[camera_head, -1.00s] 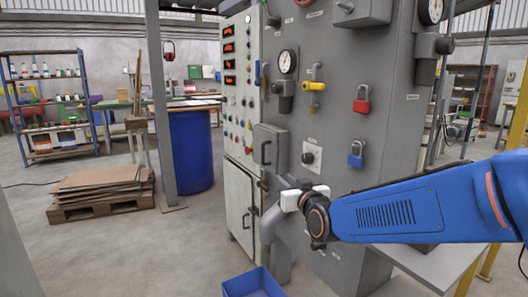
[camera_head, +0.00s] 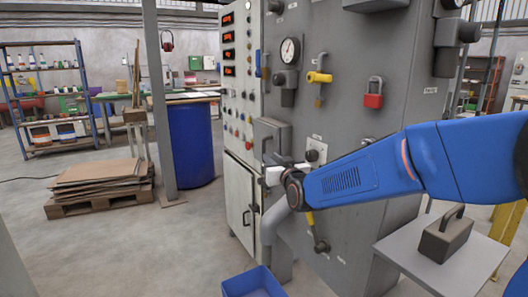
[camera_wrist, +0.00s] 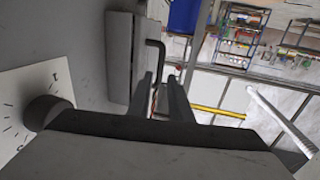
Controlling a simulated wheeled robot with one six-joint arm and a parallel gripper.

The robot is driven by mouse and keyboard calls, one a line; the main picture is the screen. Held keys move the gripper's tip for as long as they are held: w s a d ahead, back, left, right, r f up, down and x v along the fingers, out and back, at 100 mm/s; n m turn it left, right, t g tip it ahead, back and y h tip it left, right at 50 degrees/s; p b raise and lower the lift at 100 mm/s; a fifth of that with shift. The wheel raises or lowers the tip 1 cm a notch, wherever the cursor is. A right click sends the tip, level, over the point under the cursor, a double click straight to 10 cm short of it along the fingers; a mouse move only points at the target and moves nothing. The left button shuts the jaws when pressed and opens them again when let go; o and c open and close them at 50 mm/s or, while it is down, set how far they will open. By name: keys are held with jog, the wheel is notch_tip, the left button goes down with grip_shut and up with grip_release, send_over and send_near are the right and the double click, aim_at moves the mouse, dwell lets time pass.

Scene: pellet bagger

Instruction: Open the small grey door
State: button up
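The small grey door (camera_head: 271,137) is a raised box-like panel on the left edge of the big grey cabinet, and it looks shut. It has a dark bar handle (camera_head: 265,150). In the wrist view the door (camera_wrist: 119,58) is left of centre, with its bent handle (camera_wrist: 157,46) standing out from it. My gripper (camera_wrist: 160,77) is open, its two fingers apart, with the lower end of the handle appearing in line with the gap. I cannot tell whether the fingers touch it. In the head view my gripper (camera_head: 272,172) is just below the door, its fingers partly hidden.
A dial knob (camera_wrist: 45,112) on a white plate is close at the left in the wrist view. A grey pipe (camera_head: 271,222) bends below my gripper. A blue bin (camera_head: 252,284) is on the floor. A side table (camera_head: 474,262) holds a dark handled block (camera_head: 446,236).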

aim_at(264, 151)
jog(key=x, duration=0.9)
jog(key=shift+c, duration=0.6)
grip_shut()
